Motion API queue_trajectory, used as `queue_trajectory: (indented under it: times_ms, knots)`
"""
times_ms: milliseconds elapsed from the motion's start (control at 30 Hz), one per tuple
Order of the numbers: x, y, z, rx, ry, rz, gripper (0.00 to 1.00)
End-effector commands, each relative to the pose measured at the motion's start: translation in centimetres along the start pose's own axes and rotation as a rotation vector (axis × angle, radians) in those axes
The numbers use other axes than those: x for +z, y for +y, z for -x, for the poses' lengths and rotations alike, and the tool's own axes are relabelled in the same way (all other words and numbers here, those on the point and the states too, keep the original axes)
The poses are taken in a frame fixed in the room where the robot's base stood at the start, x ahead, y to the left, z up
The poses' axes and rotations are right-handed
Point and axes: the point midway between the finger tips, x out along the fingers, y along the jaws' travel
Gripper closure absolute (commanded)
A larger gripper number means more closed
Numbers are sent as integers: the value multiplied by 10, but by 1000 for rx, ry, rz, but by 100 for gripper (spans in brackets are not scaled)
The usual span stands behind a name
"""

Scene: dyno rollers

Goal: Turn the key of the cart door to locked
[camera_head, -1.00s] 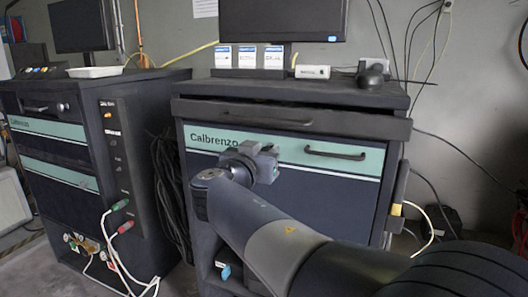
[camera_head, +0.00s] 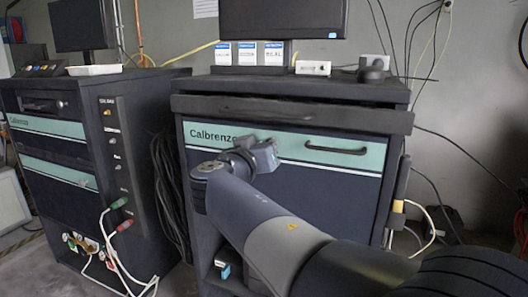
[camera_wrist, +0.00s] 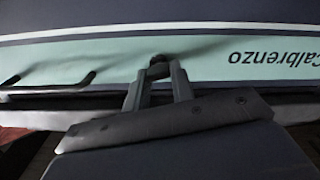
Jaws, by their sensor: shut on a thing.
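The cart door (camera_head: 320,195) is a dark panel with a teal band, "Calbrenzo" lettering and a dark bar handle (camera_head: 336,150). The door looks closed. My gripper (camera_head: 266,153) is at the teal band, between the lettering and the handle, and its body is tilted. In the wrist view, which is upside down, my gripper (camera_wrist: 158,82) is shut on a small dark key (camera_wrist: 158,66) at the band. The key is mostly hidden between the fingertips, so its exact angle cannot be told. In the head view, my gripper hides the key.
A partly protruding dark ledge (camera_head: 290,116) runs above the door. The cart top holds a monitor (camera_head: 283,20), small boxes and a white device (camera_head: 313,68). A second cabinet (camera_head: 60,150) stands at the left, with cables (camera_head: 115,260) at its front.

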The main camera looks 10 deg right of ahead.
Motion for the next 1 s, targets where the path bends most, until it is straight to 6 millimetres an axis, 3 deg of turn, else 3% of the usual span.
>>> queue_trajectory:
  times_ms: [1000]
  knots:
    - [0,-3,0,0,0,961,99]
